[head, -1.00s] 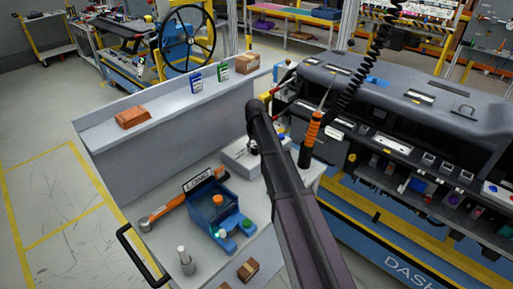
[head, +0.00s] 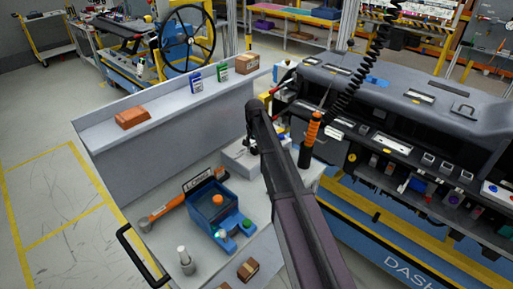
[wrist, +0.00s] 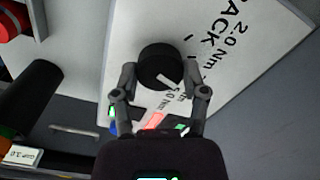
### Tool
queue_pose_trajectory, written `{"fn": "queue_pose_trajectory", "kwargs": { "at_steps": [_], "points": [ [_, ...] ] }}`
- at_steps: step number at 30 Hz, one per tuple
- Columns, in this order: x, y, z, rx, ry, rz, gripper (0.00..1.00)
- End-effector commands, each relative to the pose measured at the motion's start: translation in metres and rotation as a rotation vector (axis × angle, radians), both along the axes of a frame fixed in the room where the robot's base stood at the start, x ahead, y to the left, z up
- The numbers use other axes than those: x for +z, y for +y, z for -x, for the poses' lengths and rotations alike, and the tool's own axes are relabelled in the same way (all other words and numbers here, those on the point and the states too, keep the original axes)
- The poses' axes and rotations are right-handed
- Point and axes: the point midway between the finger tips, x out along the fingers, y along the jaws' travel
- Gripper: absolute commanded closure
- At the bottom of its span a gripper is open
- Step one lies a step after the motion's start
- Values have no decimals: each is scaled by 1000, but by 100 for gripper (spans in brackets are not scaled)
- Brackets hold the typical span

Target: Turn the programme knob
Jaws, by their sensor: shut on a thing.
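The programme knob (wrist: 158,62) is a round black knob with a white pointer mark. It sits on a white panel (wrist: 130,30) printed with "2.0 Nm" and other partly hidden lettering. My gripper (wrist: 160,72) has one finger on each side of the knob and is shut on it. In the head view, my gripper (head: 251,144) is small and dark, over the white box (head: 236,160) on the bench. The arm hides part of that box, and the knob cannot be made out there.
A black and orange tool (head: 310,140) hangs on a coiled cord just right of my arm. A blue holder (head: 212,208) and an orange wrench (head: 168,208) lie on the bench. In the wrist view, a red round part (wrist: 12,25) is at upper left.

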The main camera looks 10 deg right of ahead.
Motion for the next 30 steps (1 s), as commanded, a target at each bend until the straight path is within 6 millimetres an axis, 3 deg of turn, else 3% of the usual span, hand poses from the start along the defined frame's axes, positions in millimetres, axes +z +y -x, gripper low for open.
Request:
{"fn": "queue_pose_trajectory", "kwargs": {
  "at_steps": [11,12,15,30],
  "points": [
    [0,0,-1,-3,-2,-1,91],
    [0,0,-1,-3,-2,-1,31],
    [0,1,-1,-2,-2,-1,8],
    [0,0,0,-2,0,-1,8]
  ]
}}
